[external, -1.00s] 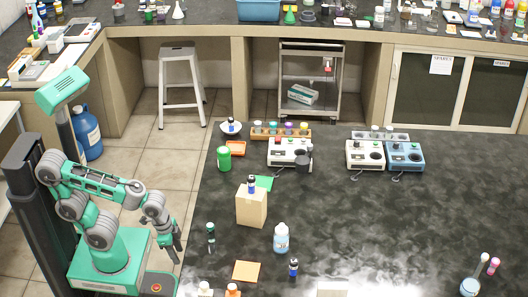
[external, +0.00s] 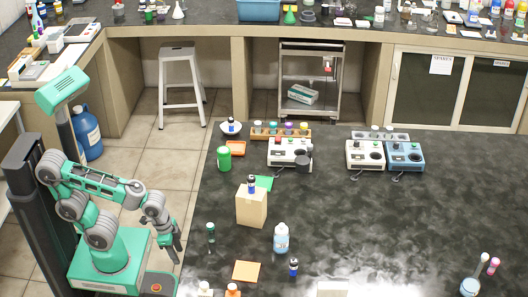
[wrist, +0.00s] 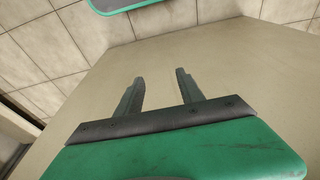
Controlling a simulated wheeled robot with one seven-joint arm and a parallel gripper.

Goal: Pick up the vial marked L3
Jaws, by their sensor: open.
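Several small blue vials with dark caps stand in the external view, and no L3 mark can be read on any of them. One vial (external: 251,184) stands on top of a cardboard box. One vial (external: 231,126) stands in a white dish at the back left of the bench. One vial (external: 293,267) stands on the bench near the front. My gripper (external: 177,252) hangs at the bench's left edge, apart from all of them. In the wrist view my gripper (wrist: 160,90) has its two fingers apart with nothing between them.
The cardboard box (external: 251,210), a dark green-capped tube (external: 210,233) and a blue-labelled bottle (external: 281,238) stand on the left half of the dark bench (external: 400,230). White devices (external: 289,151) stand at the back. The bench's right middle is clear.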

